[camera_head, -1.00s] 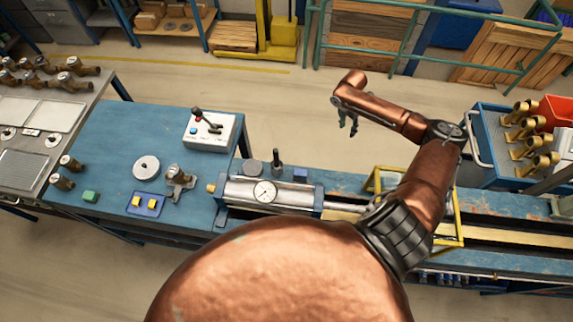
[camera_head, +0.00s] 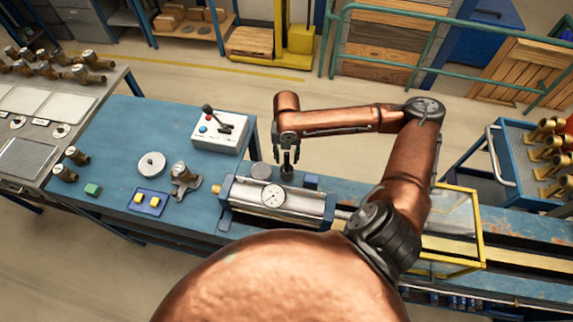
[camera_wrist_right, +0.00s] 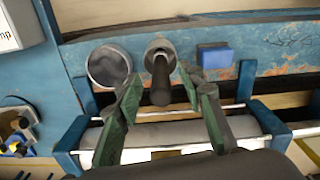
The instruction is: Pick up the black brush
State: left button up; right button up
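The black brush (camera_head: 288,174) stands upright behind the gauge cylinder in the head view, its upper part hidden by my right gripper. In the right wrist view the brush (camera_wrist_right: 160,86) points up toward the camera, its round base behind it. My right gripper (camera_head: 288,152) points down right over the brush. In the wrist view its two green-grey fingers (camera_wrist_right: 161,79) are apart, one on each side of the brush handle, with a visible gap on both sides. My left gripper is not in view.
A grey round cup (camera_wrist_right: 109,67) stands close left of the brush and a blue block (camera_wrist_right: 214,56) close right. The cylinder with the dial gauge (camera_head: 272,197) lies just in front. A white switch box (camera_head: 219,130) stands on the blue bench to the left.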

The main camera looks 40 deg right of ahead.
aim_at(287, 165)
notch_tip(287, 165, down, 3)
jog(key=shift+f, duration=0.2)
jog(key=shift+c, duration=0.2)
grip_shut()
